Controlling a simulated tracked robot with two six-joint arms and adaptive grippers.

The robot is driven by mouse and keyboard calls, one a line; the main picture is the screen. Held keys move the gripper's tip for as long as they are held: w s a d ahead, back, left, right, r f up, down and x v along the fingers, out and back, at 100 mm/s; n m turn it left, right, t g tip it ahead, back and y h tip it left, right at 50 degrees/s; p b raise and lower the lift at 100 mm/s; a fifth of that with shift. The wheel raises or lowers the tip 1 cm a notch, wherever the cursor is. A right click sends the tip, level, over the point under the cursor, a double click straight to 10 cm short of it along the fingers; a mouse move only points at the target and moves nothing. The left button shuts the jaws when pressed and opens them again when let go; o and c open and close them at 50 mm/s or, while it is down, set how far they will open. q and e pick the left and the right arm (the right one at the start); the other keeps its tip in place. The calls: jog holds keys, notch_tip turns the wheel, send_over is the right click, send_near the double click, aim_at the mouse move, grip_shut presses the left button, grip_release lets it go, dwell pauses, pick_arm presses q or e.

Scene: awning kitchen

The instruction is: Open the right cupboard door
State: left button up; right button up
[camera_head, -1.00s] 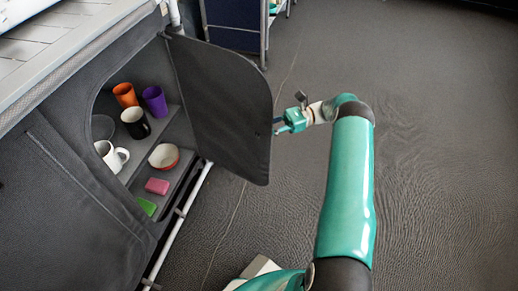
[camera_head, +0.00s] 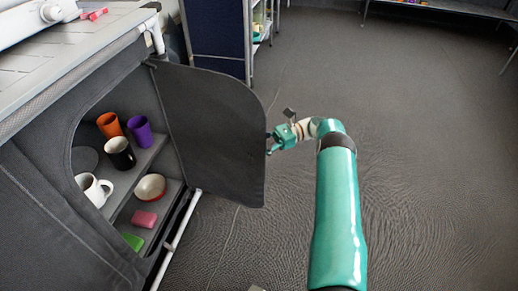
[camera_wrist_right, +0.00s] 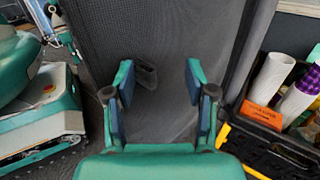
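The dark grey fabric cupboard door (camera_head: 212,130) stands swung wide open from its hinge side at the cupboard, showing the shelves inside. My right gripper (camera_head: 269,143) is at the door's free edge in the head view; I cannot tell whether it touches. In the right wrist view its two fingers (camera_wrist_right: 160,80) are spread apart, facing a dark fabric panel (camera_wrist_right: 170,40) with a small dark tab (camera_wrist_right: 147,76) near the left finger. Nothing is clasped between the fingers. My left gripper is not in view.
The shelves hold an orange cup (camera_head: 110,125), purple cup (camera_head: 140,130), black mug (camera_head: 120,153), white mug (camera_head: 94,189), bowl (camera_head: 150,187) and pink block (camera_head: 144,219). A black-yellow crate (camera_wrist_right: 270,145) stands right in the wrist view. Floor (camera_head: 430,150) at right is clear.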

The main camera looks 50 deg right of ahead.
jog(key=shift+w+r, duration=0.1)
jog(key=shift+w, duration=0.1)
notch_tip(320, 180, up, 10)
jog(key=shift+s, duration=0.15)
dwell(0.4)
jog(key=shift+c, duration=0.3)
